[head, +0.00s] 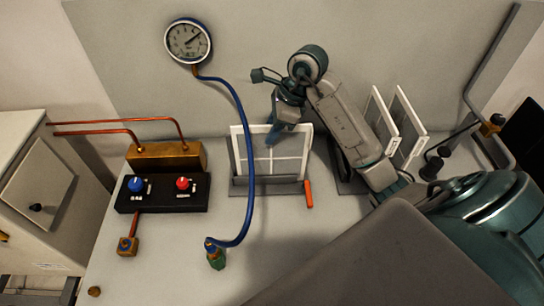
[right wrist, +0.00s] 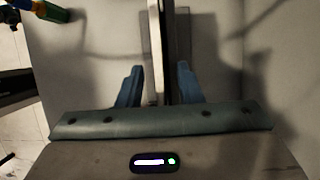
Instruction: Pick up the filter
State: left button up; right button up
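A white-framed filter (head: 291,158) with a pale pane stands upright in a grey slotted holder (head: 268,188) in the middle of the table. My right gripper (head: 273,137) is at the filter's top edge in the head view. In the right wrist view, its two blue fingers (right wrist: 158,88) are apart, one on each side of the filter, seen edge-on (right wrist: 155,45). A gap shows between the left finger and the filter, so the gripper is open. My left gripper is not in view.
A blue hose (head: 247,130) runs from the gauge (head: 188,41) down past the holder's left side. An orange handle (head: 308,194) is at the holder's right. Two more white-framed panels (head: 408,125) stand at the right. A black knob box (head: 163,193) is at the left.

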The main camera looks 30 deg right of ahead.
grip_shut()
jog(key=shift+r, duration=0.1)
dwell(0.4)
